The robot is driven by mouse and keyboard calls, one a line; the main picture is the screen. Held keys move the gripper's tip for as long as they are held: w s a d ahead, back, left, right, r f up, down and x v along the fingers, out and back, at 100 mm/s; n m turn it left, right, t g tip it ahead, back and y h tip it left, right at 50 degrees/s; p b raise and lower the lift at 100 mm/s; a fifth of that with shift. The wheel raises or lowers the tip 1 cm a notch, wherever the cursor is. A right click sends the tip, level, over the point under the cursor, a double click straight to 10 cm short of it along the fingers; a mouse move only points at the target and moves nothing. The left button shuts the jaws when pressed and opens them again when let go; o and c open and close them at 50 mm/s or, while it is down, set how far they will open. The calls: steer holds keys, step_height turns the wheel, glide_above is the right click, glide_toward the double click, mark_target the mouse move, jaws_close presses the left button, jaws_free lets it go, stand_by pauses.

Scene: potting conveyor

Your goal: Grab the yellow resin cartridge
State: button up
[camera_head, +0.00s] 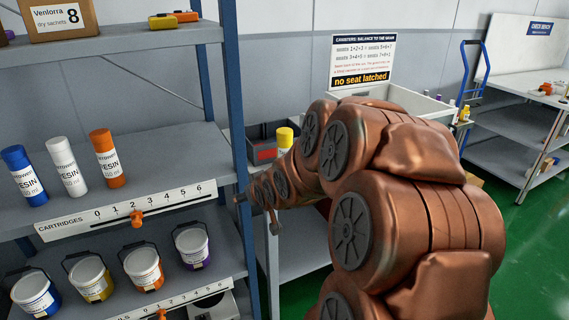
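Blue (22,171), white (66,163) and orange (105,158) resin cartridges stand upright on the left shelf. My copper arm reaches in from the lower right. My gripper (256,207) is at the arm's far end by the shelf post, small and partly hidden; its fingers are unclear. The yellow cylinder is above and right of it in the picture.
The blue post (238,110) stands close to my gripper. A "CARTRIDGES" scale (170,204) has an orange pointer near 2. Several small buckets (142,267) fill the shelf below. The dark bin (262,150) has a red label. Green floor is free at right.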

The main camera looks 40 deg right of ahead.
mark_target(287, 150)
steer(key=d+r+t+h+b, duration=0.1)
steer(key=d+t, duration=0.1)
steer(key=d, duration=0.3)
steer(key=w+d+r+m+t+h+b, duration=0.1)
steer(key=d+t+h, duration=0.1)
steer(key=d, duration=0.4)
steer(key=d+r+m+t+h+b, duration=0.1)
steer(key=d+t+b, duration=0.1)
steer(key=d, duration=0.3)
steer(key=shift+w+d+r, duration=0.2)
steer(key=shift+w+r, duration=0.1)
steer(key=shift+w, duration=0.1)
steer(key=shift+r+p+x, duration=0.1)
steer(key=shift+p+x, duration=0.05)
steer(key=shift+x, duration=1.45)
steer(key=shift+r+p+x, duration=0.15)
steer(key=shift+x, duration=1.45)
steer(key=shift+d, duration=0.2)
steer(key=shift+c, duration=0.2)
steer(key=shift+s, duration=0.1)
jaws_close()
